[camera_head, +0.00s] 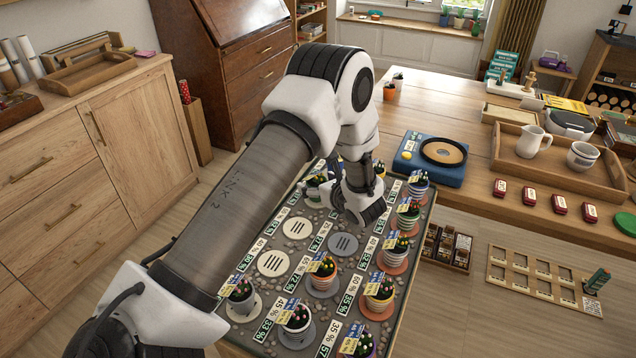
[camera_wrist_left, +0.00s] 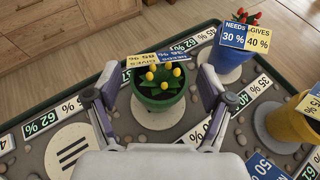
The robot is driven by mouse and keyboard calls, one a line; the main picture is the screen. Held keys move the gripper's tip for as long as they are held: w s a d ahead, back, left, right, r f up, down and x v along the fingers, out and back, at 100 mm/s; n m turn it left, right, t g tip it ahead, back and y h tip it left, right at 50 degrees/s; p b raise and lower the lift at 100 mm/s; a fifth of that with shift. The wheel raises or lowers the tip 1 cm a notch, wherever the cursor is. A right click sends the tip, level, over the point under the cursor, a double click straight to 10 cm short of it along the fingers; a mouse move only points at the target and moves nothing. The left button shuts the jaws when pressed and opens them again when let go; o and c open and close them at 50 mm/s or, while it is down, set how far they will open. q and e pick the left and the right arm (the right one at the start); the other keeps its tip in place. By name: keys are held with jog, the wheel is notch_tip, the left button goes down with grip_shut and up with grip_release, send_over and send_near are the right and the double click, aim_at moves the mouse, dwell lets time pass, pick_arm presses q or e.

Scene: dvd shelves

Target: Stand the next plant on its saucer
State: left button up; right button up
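A green pot (camera_wrist_left: 158,98) with a plant bearing yellow fruits stands upright on a pale saucer (camera_wrist_left: 157,118) in the left wrist view. Its tags carry yellow and blue labels. My left gripper (camera_wrist_left: 158,100) is open, one finger on each side of this pot, with small gaps between. In the head view my left gripper (camera_head: 350,198) is low over the back left of the plant tray and partly hides the plants there; the green pot (camera_head: 315,188) shows beside it. Empty saucers show: two cream ones (camera_head: 298,230) (camera_head: 273,263) and a grey one (camera_head: 343,243). My right gripper is not in view.
A blue pot (camera_wrist_left: 228,60) and a yellow pot (camera_wrist_left: 292,120) stand close by. Several potted plants fill the tray's front and right side. A wooden table (camera_head: 470,135) lies behind, with a blue scale (camera_head: 432,160) and a wooden tray (camera_head: 555,168).

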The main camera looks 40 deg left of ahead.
pick_arm(q)
jog(key=shift+r, duration=0.2)
jog(key=v, duration=1.2)
jog(key=shift+s+a, duration=0.1)
